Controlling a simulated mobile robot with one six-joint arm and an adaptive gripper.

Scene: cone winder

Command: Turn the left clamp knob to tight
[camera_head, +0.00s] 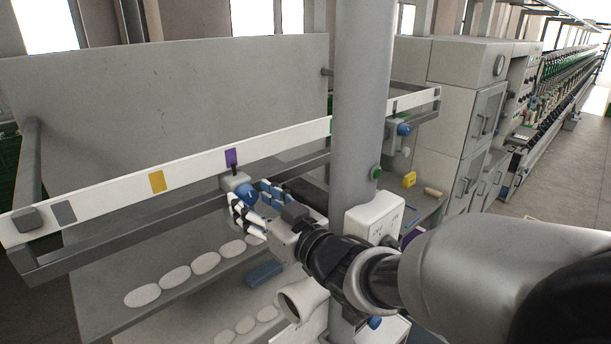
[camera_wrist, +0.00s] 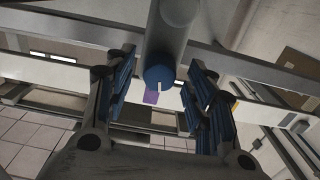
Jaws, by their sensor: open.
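The left clamp knob (camera_head: 247,191) is blue and sits on a grey clamp block (camera_head: 232,180) on the long rail. My gripper (camera_head: 256,197) is open at the knob, with a finger to either side of it in the head view. In the wrist view the knob (camera_wrist: 158,76) appears between the spread fingers of my gripper (camera_wrist: 162,80), with a gap on each side. A pale mark shows on the knob's lower rim. Another blue knob (camera_head: 404,129) sits on a clamp farther right along the rail.
A white strip (camera_head: 110,197) with yellow, purple and grey patches runs along the rail. A grey column (camera_head: 358,100) stands just right of my gripper. Pale oval discs (camera_head: 175,277) lie on the shelf below. A white box (camera_head: 374,216) is fixed to the column.

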